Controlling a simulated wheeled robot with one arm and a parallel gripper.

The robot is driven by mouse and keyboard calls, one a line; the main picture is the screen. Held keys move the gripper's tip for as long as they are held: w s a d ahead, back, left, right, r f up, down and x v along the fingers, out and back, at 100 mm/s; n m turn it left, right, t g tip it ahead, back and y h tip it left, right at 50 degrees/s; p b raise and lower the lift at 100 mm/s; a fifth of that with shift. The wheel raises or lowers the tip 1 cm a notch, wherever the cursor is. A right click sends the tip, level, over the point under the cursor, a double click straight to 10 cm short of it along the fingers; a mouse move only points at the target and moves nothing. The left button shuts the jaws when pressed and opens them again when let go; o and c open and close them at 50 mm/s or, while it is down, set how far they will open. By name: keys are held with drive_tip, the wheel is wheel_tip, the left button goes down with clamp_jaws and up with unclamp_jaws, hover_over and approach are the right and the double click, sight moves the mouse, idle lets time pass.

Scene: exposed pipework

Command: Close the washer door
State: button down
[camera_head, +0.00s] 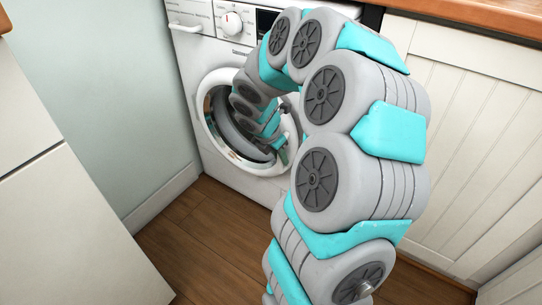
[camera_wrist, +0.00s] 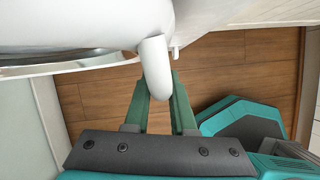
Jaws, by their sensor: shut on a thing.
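The white washer (camera_head: 192,62) stands at the back, in the upper middle of the head view. Its round front with a white rim (camera_head: 244,164) shows behind my arm, which hides part of it. How far the door stands from the washer cannot be told here. In the wrist view the white door (camera_wrist: 85,22) fills the upper left, and a rounded white handle piece (camera_wrist: 154,66) sticks out from it. My gripper (camera_wrist: 157,84) is shut on this piece, one green finger on each side.
A pale cabinet (camera_head: 55,215) stands at the left, and a panelled white cabinet (camera_head: 478,120) with a wooden worktop (camera_head: 480,15) at the right. The brown wooden floor (camera_head: 205,235) in front of the washer is clear at the left.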

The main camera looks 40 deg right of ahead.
drive_tip(key=shift+w+d, duration=0.1)
drive_tip(key=shift+d, duration=0.15)
drive_tip(key=c, duration=0.8)
unclamp_jaws()
drive_tip(key=shift+d, duration=0.1)
drive_tip(key=shift+o, duration=0.2)
drive_tip(key=p+v, duration=0.1)
drive_tip(key=v, duration=0.6)
drive_tip(key=shift+r, duration=0.35)
drive_tip(key=shift+a, duration=0.25)
